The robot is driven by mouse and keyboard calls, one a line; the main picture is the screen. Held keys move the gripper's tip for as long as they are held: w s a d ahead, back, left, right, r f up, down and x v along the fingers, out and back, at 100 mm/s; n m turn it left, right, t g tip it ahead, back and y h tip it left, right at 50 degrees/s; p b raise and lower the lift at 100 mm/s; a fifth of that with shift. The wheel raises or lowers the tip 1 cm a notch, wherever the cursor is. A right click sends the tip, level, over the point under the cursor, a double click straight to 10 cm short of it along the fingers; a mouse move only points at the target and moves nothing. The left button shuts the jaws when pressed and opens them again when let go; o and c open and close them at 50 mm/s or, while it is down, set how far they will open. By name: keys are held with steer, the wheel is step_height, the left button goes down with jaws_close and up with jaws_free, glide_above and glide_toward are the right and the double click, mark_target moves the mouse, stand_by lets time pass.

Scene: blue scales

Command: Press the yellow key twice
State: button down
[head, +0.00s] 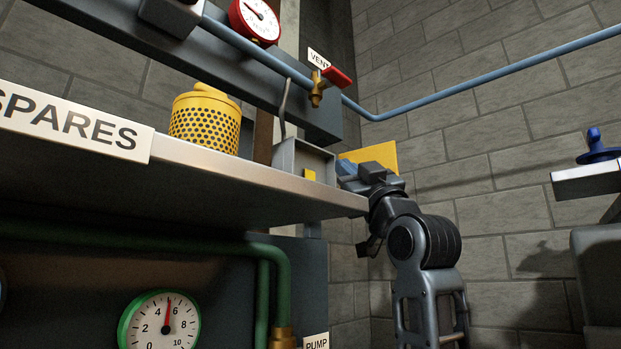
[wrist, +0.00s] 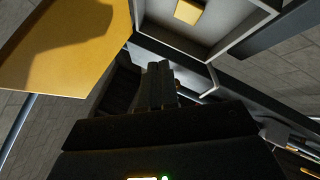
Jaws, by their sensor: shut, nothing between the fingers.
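The yellow key (head: 309,175) is a small yellow block inside a shallow grey open-fronted box (head: 287,158) at the right end of the shelf. In the wrist view the key (wrist: 188,11) shows at the top edge, partly cut off, with the box's grey walls around it. My gripper (head: 350,168) is just right of the box in the head view, apart from the key. In the wrist view its fingers (wrist: 157,75) are shut together and empty, below the box. A flat yellow panel (head: 380,155) stands behind my gripper; it also shows in the wrist view (wrist: 70,50).
The "SPARES" shelf (head: 220,172) carries a perforated yellow canister (head: 204,122) left of the box. Above are a blue pipe (head: 480,85) and a red-handled valve (head: 325,85). A blue-handled fitting (head: 598,150) is at far right.

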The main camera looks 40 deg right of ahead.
steer(key=shift+s+y, duration=0.1)
steer(key=shift+y, duration=0.2)
steer(key=shift+s+d+f+n+t+y+b, duration=0.1)
steer(key=shift+s+n+y+b, duration=0.7)
steer(key=shift+n+y, duration=1.55)
steer(key=shift+s+d+r+n+t+y+b, duration=0.1)
steer(key=shift+s+n+y+b, duration=0.3)
steer(key=shift+n+y+b, duration=1.3)
steer(key=shift+s+d+f+n+t+y+b, duration=0.1)
steer(key=shift+s+n+y+b, duration=0.35)
steer(key=shift+n+y, duration=2.45)
steer(key=shift+s+n+h, duration=0.1)
steer(key=shift+n+h, duration=0.15)
steer(key=w+p, duration=0.2)
steer(key=w, duration=0.6)
steer(key=shift+w+a, duration=0.15)
steer(key=shift+w, duration=0.2)
steer(key=shift+w, duration=0.1)
steer(key=shift+w, duration=0.35)
